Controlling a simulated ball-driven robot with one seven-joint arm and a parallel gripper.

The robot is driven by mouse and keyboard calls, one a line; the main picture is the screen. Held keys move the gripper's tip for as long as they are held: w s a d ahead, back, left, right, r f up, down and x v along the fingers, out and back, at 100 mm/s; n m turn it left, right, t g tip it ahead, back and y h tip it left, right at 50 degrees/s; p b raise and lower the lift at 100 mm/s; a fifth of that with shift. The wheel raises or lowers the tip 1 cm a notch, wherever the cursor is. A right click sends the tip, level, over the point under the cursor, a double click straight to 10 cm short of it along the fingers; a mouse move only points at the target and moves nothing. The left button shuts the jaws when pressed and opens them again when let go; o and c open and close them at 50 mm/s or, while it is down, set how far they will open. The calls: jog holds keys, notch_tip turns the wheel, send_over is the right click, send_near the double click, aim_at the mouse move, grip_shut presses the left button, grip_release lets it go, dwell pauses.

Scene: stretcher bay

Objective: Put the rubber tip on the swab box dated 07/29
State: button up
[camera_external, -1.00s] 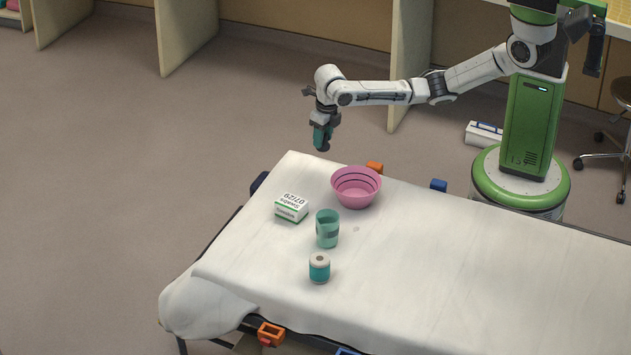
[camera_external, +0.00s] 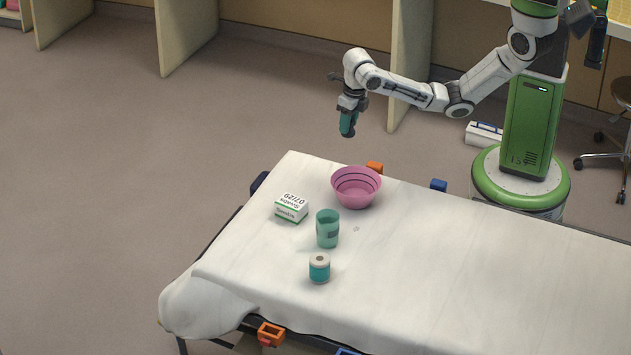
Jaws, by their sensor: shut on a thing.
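The swab box (camera_external: 291,209) is white with a green band and shows the date 07/29. It stands on the sheet-covered stretcher (camera_external: 430,270), left of the pink bowl. My gripper (camera_external: 347,128) is in the air beyond the stretcher's far edge, above and to the right of the box and well apart from it. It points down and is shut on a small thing. Teal and dark parts show at its end, but I cannot make out the held thing clearly or tell if it is the rubber tip. I cannot surely identify the rubber tip elsewhere.
A pink bowl (camera_external: 356,188), a teal cup (camera_external: 327,229) and a teal jar with a pale lid (camera_external: 319,268) stand near the box. A tiny grey spot (camera_external: 356,229) shows on the sheet. The stretcher's right part is clear.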

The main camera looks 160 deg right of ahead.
jog(key=w+a+r+n+p, duration=0.1)
jog(key=w+a+p, duration=0.1)
jog(key=w, duration=0.5)
jog(key=w+a+r+n+p, duration=0.2)
jog(key=w, duration=0.5)
jog(key=shift+a, duration=0.2)
jog(key=w+d+f+b, duration=0.3)
jog(key=w+d+b, duration=0.2)
jog(key=w+b, duration=0.1)
jog(key=shift+w+d+f, duration=0.15)
jog(key=shift+w, duration=0.2)
send_over(299, 204)
jog(key=f, duration=0.3)
jog(key=a+f+b, duration=0.1)
jog(key=f, duration=0.1)
jog(key=shift+s+f, duration=0.15)
jog(key=shift+s, duration=0.15)
jog(key=shift+w+d+f, duration=0.25)
jog(key=shift+d+f, duration=0.05)
jog(key=shift+f, duration=1.6)
jog(key=o, duration=1)
jog(key=shift+f, duration=0.1)
jog(key=shift+o, duration=0.2)
